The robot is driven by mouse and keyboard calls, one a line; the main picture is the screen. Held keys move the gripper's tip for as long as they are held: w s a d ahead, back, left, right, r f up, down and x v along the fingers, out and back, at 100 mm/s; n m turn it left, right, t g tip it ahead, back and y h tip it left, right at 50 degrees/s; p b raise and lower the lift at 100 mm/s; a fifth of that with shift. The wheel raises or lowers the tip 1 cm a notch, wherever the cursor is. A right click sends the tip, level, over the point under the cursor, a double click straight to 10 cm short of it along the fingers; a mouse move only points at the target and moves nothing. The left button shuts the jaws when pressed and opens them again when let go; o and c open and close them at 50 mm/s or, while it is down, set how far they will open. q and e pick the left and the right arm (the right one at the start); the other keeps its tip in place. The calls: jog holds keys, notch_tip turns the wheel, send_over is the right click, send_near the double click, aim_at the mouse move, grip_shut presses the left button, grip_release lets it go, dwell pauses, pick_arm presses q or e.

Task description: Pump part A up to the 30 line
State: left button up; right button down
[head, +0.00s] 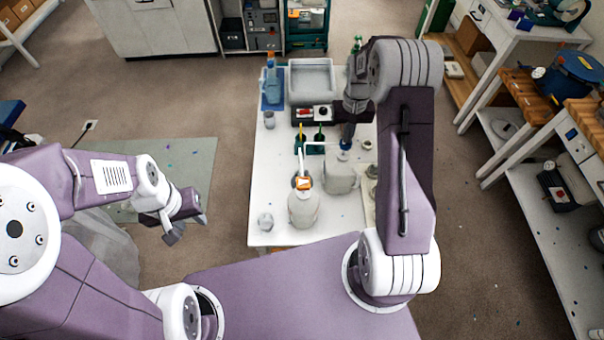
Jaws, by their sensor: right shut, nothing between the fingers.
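A pump bottle (303,208) with an orange-marked top stands near the front of the white table. A pale jug (342,180) stands just behind it to the right. I cannot read which one is part A. My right gripper (346,146) is shut and empty, pointing down over the top of the pale jug; whether it touches is unclear. A small clear cup (265,221) stands at the front left of the table; its lines are too small to read. My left gripper (187,232) is open and empty, off the table's left side.
The white table (262,190) also bears a grey tray (311,80), a blue item (271,88), a dark box with red and white tops (314,113), and a green holder (312,147). The left front of the table is mostly free. Side benches stand at right.

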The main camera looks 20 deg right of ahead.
jog(key=shift+s+f+b, duration=0.1)
jog(key=shift+f+b, duration=1.15)
jog(key=shift+f, duration=0.6)
notch_tip(320, 180, up, 4)
jog(key=p, duration=0.3)
jog(key=shift+r+p, duration=0.15)
jog(key=shift+p, duration=0.25)
jog(key=shift+f, duration=0.2)
